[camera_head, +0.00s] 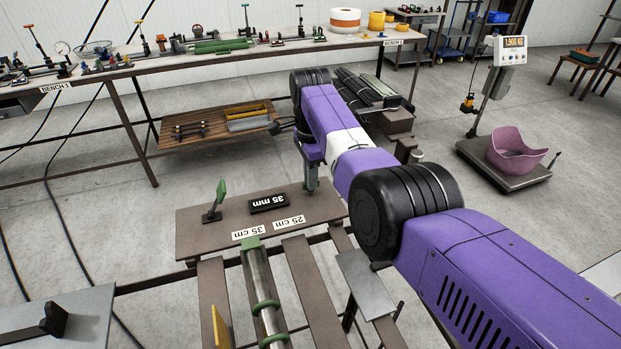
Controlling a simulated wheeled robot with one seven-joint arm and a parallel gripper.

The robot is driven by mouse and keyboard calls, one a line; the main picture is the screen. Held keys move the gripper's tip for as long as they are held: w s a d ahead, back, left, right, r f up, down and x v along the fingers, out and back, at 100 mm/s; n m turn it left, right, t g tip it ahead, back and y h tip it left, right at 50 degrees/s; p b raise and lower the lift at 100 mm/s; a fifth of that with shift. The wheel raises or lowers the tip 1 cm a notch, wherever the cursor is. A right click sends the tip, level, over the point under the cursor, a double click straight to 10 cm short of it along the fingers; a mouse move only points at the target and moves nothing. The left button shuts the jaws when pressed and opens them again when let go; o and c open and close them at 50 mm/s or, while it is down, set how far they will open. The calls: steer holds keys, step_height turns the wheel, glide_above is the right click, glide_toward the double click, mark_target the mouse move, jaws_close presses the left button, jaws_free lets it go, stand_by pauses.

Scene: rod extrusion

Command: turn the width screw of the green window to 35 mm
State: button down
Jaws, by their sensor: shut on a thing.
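My gripper (311,182) points down at the right end of a brown plate and is small and partly hidden by my purple arm. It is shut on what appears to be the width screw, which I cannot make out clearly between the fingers. A green upright paddle on a dark foot (216,199) stands at the left of the plate, apart from my gripper. A black block reading 35 mm (268,202) lies between them, its text upside down to me. Which part is the green window's frame is unclear.
Labels 35 cm (248,232) and 25 cm (289,222) lie on the brown plate (195,238). A metal rod with green rings (259,282) runs toward me. A long bench (215,58) stands behind.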

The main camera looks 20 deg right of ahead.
steer(key=shift+w+r+m, duration=0.1)
steer(key=shift+m, duration=0.2)
steer(key=c, duration=1.5)
jaws_free()
steer(key=shift+r+b, duration=0.6)
steer(key=shift+r, duration=3.25)
